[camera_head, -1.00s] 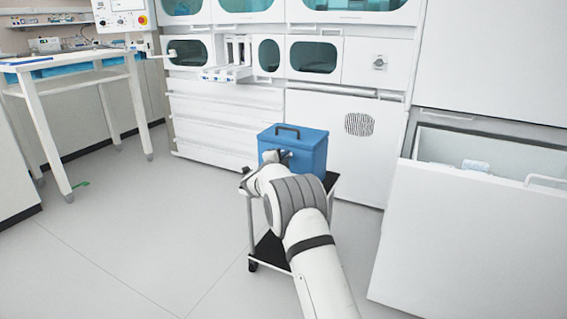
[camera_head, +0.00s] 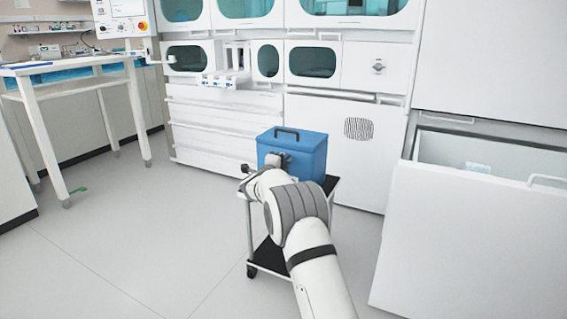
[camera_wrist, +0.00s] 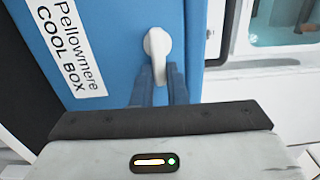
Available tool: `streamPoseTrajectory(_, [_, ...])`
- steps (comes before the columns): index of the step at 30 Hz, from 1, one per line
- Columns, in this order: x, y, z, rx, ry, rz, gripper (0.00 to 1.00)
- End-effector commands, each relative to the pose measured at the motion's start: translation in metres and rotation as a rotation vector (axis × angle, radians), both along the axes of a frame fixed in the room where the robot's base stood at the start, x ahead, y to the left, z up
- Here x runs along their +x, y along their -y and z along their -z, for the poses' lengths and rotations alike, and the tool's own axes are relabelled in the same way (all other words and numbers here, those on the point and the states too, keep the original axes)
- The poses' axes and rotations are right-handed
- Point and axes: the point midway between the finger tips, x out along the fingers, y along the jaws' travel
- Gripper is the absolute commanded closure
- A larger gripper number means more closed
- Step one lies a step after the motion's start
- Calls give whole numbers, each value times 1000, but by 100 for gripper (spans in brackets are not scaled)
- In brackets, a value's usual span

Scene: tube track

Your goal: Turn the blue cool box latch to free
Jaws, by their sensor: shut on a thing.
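The blue cool box (camera_head: 308,152) stands upright on a small trolley, its dark carry handle on the lid. In the wrist view its blue face (camera_wrist: 115,45) fills much of the picture, with a white label reading "Pellowmere COOL BOX". The white latch (camera_wrist: 157,42) sits on that face, its lever running down between my fingers. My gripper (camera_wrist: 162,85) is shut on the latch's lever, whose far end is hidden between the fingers. In the head view my gripper (camera_head: 278,162) is at the box's front, and my wrist hides the latch.
The trolley (camera_head: 333,186) has a dark lower shelf and castors. White cabinets (camera_head: 225,125) stand behind the box. An open bin-like drawer (camera_head: 460,230) juts out at the right. A white table (camera_head: 70,72) stands at the left. The floor left of the trolley is clear.

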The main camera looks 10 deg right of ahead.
Motion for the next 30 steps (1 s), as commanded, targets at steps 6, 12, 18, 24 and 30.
streamPoseTrajectory(6, [0, 2, 0, 1, 1, 2, 77])
streamPoseTrajectory(12, [0, 1, 0, 0, 0, 2, 65])
streamPoseTrajectory(18, [-1, 0, 0, -1, -1, 1, 65])
streamPoseTrajectory(24, [-17, -14, -2, -2, -3, -1, 65])
streamPoseTrajectory(30, [-43, -32, -3, -1, -2, -1, 65])
